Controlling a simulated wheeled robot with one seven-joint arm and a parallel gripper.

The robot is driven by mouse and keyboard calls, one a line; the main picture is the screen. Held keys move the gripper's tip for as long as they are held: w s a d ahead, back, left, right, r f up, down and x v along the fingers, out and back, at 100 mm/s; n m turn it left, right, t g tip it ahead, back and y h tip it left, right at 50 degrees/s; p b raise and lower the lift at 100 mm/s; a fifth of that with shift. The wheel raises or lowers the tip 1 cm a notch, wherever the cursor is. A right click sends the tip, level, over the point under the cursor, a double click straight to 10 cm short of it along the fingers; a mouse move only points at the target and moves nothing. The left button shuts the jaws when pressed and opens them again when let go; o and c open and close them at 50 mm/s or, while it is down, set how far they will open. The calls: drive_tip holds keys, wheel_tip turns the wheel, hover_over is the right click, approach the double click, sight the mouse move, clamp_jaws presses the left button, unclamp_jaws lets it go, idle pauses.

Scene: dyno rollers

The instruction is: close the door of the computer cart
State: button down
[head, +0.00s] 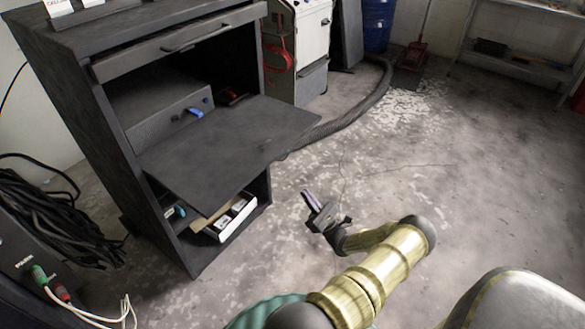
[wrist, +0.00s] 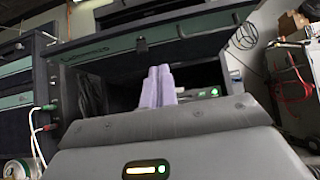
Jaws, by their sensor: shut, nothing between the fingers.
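The computer cart (head: 100,130) is a tall dark cabinet at the left of the head view. Its door (head: 235,145) is a dark flat panel that hangs open, sticking out roughly level from the front. Above and below it the cart's compartments show. My gripper (head: 313,198) is right of the cart, beyond the door's outer edge and apart from it in the picture. Its pale fingers (wrist: 159,85) are together and empty in the wrist view, pointing toward a dark cabinet front with a lettered panel (wrist: 110,48). I cannot tell whether that panel is the door.
A white box (head: 232,218) sits in the cart's lower compartment. Black cables (head: 60,215) hang at the left. A grey machine (head: 312,45) and a thick hose (head: 350,112) are behind the cart. Bare concrete floor (head: 450,150) is open to the right.

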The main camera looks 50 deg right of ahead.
drive_tip(key=s+d+r+x, duration=0.1)
drive_tip(key=s+r+x, duration=0.1)
drive_tip(key=x, duration=1)
drive_tip(key=shift+w+a+r, duration=0.35)
drive_tip(key=shift+a, duration=0.15)
drive_tip(key=shift+r+p, duration=0.1)
drive_tip(key=shift+p, duration=0.25)
